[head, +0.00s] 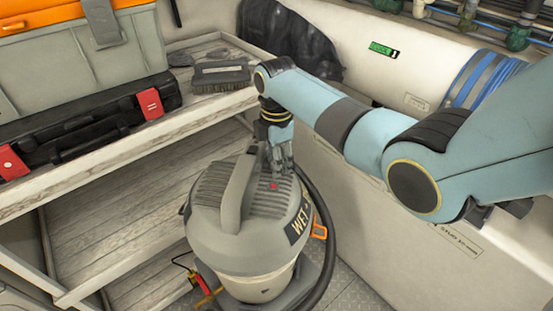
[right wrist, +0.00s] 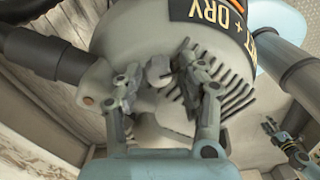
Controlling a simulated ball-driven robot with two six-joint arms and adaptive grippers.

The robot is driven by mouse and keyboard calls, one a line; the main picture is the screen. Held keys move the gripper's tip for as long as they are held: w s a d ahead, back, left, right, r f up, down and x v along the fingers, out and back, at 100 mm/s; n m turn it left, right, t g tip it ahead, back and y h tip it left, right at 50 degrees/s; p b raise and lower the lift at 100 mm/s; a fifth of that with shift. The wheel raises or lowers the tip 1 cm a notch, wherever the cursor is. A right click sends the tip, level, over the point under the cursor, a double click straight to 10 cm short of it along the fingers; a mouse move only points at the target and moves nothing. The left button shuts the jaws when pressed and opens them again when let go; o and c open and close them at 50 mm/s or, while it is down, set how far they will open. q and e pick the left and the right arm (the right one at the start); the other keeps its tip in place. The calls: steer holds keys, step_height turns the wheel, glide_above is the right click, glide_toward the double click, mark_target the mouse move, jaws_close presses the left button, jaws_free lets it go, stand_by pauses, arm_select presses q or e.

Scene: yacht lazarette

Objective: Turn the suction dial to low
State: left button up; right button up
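The wet and dry vacuum (head: 232,254) stands on the floor, its grey lid and handle facing up. My right gripper (head: 279,163) is over the right back part of the lid. In the right wrist view its two fingers (right wrist: 160,78) are apart, on either side of a small light grey knob, which looks like the suction dial (right wrist: 159,71). I see gaps beside the knob, so it is not clearly gripped. In the head view the gripper hides the dial, and its setting is not readable. My left gripper (right wrist: 283,142) appears small at the right of the wrist view.
A black hose (head: 327,235) curves around the vacuum's right side. Wooden shelves (head: 130,205) at left hold a black case (head: 85,125), a brush (head: 221,75) and an orange and grey box (head: 85,55). A white locker (head: 375,235) stands at right.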

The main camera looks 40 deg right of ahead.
jaws_close()
steer(key=shift+r+m+p, duration=0.15)
steer(key=shift+m+p, duration=0.75)
steer(key=shift+m, duration=0.1)
steer(key=shift+m+p, duration=0.9)
steer(key=shift+m, duration=0.3)
steer(key=m+p, duration=0.1)
steer(key=m, duration=0.2)
steer(key=shift+p, duration=0.3)
steer(key=shift+m+p, duration=0.45)
steer(key=shift+m, duration=1.25)
